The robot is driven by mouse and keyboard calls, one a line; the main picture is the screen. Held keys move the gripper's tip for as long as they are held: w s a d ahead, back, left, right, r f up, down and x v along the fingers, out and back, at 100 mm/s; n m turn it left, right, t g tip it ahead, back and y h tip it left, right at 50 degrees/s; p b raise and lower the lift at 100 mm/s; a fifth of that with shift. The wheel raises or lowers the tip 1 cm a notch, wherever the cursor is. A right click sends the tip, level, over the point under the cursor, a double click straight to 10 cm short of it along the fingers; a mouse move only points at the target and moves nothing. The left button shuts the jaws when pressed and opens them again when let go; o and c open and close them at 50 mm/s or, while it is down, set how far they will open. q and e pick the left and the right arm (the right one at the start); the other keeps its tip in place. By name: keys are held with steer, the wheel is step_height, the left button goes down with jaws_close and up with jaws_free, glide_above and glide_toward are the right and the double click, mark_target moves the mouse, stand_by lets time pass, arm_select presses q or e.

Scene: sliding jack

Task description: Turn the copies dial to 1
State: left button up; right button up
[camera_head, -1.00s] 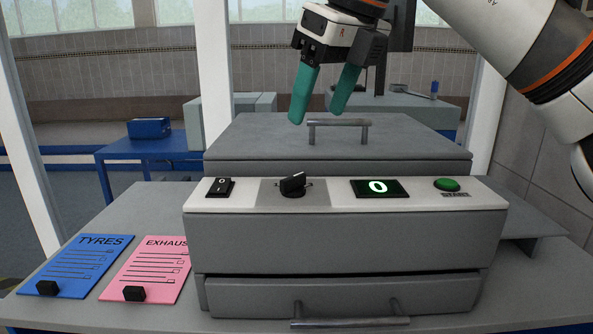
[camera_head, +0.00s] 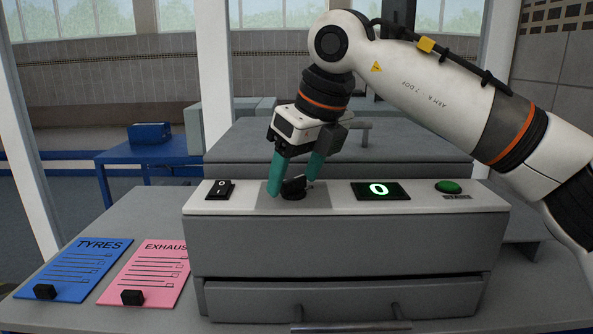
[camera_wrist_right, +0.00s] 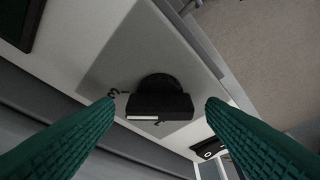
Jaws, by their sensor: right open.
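The copies dial (camera_head: 293,188) is a black knob on a grey plate on the copier's white control panel. In the right wrist view the dial (camera_wrist_right: 160,100) shows its black grip bar with a white mark at one end. The display (camera_head: 380,189) reads a green 0. My right gripper (camera_head: 294,188) is open, its teal fingers on either side of the dial. In the right wrist view the fingers (camera_wrist_right: 158,105) stand apart from the knob with gaps on both sides. My left gripper is not in view.
A black rocker switch (camera_head: 220,189) is left of the dial and a green button (camera_head: 447,186) is at the right. A lid with a handle lies behind the panel. Blue TYRES (camera_head: 75,268) and pink EXHAUS (camera_head: 148,272) sheets lie at the left, each under a black block.

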steer(key=shift+c, duration=0.3)
steer(key=c, duration=0.9)
steer(key=shift+c, duration=0.2)
steer(key=n+p, duration=0.2)
steer(key=shift+r+g+y+p, duration=0.2)
steer(key=shift+g+y+p, duration=0.1)
steer(key=n+g+p, duration=0.1)
steer(key=n+p, duration=0.2)
steer(key=n+g+p, duration=0.1)
steer(key=n+p, duration=0.2)
steer(key=n+g+p, duration=0.1)
steer(key=n+p, duration=0.2)
steer(key=shift+w+r+g+y, duration=0.1)
steer(key=shift+w+g+y, duration=0.2)
steer(key=n+g+p, duration=0.1)
steer(key=n+p, duration=0.2)
steer(key=n, duration=0.1)
steer(key=shift+w, duration=0.1)
steer(key=shift+f+n+g+h+p, duration=0.25)
steer(key=shift+n+g+h+p, duration=0.35)
steer(key=shift+n+p, duration=0.65)
steer(key=shift+n, duration=0.35)
